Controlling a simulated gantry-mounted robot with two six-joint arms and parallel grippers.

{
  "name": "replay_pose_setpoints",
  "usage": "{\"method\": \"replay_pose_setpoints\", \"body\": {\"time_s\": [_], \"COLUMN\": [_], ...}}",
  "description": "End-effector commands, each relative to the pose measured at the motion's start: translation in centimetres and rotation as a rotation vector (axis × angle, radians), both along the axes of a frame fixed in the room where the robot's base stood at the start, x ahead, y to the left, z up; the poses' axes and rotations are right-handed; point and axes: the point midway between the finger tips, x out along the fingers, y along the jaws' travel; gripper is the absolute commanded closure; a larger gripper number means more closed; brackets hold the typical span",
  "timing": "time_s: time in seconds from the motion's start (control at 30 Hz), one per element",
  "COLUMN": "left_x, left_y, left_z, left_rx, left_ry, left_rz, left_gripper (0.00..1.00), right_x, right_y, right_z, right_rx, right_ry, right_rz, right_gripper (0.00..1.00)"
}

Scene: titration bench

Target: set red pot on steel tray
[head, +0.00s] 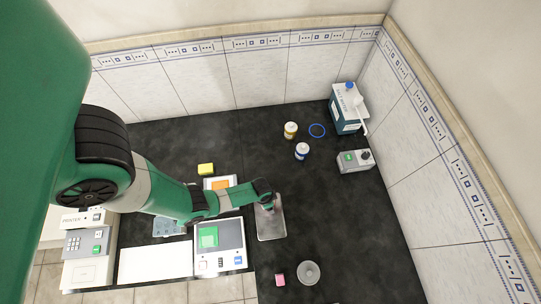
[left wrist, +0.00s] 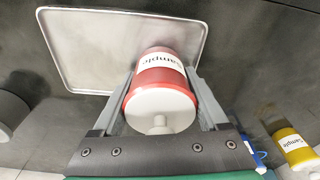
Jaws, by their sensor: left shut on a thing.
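The red pot (left wrist: 157,78) has a white lid and a white "Sample" label. In the left wrist view it sits between the two fingers of my left gripper (left wrist: 158,100), which is shut on it. The steel tray (left wrist: 80,50) is a flat, raised-rim rectangle beyond the pot, and the pot overlaps its right part in that view. In the head view my left gripper (head: 268,202) is at the far end of the steel tray (head: 271,227), and the pot is mostly hidden. I cannot tell whether the pot touches the tray. My right gripper is not in view.
A yellow pot (head: 290,131), a blue pot (head: 302,151) and a blue ring (head: 317,130) are farther back. A grey device (head: 356,160) stands right. A pink block (head: 280,280) and a grey round object (head: 308,272) are in front. A balance (head: 219,242) is left of the tray.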

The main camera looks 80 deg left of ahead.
Motion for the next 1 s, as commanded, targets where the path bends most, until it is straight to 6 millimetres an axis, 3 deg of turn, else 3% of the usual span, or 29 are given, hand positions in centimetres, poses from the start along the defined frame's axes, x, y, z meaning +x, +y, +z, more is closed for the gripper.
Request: {"method": "replay_pose_setpoints", "body": {"time_s": [0.03, 0.37, 0.4, 0.43, 0.77, 1.0], "left_x": [0.0, 0.0, 0.0, 0.0, 0.0, -0.3], "left_y": [0.0, 0.0, 0.0, 0.0, 0.0, 0.0], "left_z": [-0.7, -0.8, -0.6, -0.6, -0.4, 2.8], "left_rx": [0.000, 0.000, 0.000, 0.000, 0.001, 0.001], "left_ry": [-0.001, -0.001, 0.000, 0.000, -0.001, -0.001], "left_rz": [0.001, 0.000, 0.000, 0.000, 0.000, 0.000], "left_gripper": [0.95, 0.95, 0.18, 0.13, 0.11, 0.11], "right_x": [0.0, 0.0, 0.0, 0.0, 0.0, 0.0], "right_y": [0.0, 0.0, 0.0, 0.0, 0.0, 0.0], "right_z": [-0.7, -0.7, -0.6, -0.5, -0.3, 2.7], "right_rx": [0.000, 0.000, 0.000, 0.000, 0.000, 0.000], "right_ry": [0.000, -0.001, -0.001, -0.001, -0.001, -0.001], "right_rz": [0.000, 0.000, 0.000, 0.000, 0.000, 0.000], "right_gripper": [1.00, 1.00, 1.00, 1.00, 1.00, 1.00]}}
